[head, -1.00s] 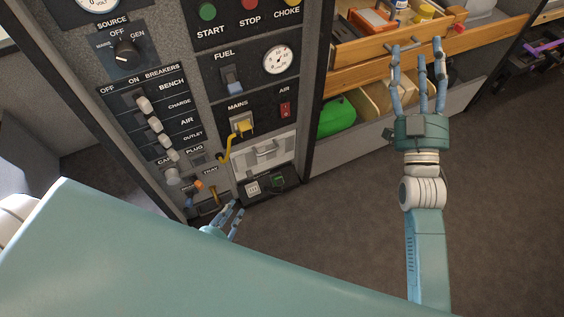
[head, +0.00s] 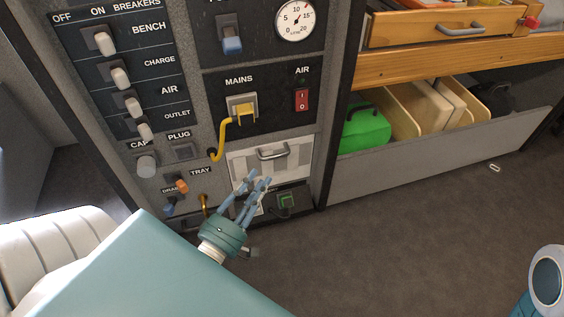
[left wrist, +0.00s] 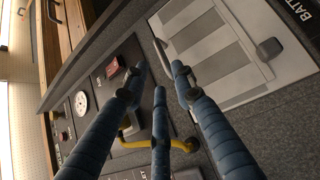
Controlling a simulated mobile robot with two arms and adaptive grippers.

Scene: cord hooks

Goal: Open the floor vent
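The vent is a pale louvered panel (head: 298,158) low on the grey cabinet, under the MAINS switch. A silver bar handle (head: 273,153) is at its upper middle, and the panel looks closed. In the left wrist view the vent (left wrist: 212,58) is at upper right, with its handle (left wrist: 162,53) at the near edge. My left gripper (head: 259,176) is just below the handle in the head view, in front of the panel's lower part. Its fingers are spread and empty; they also show in the left wrist view (left wrist: 159,74).
A yellow cable (head: 222,135) hangs from the MAINS plug left of the vent. A black panel with a green-lit socket (head: 286,201) is below. A drawer with a green case (head: 366,130) is to the right.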

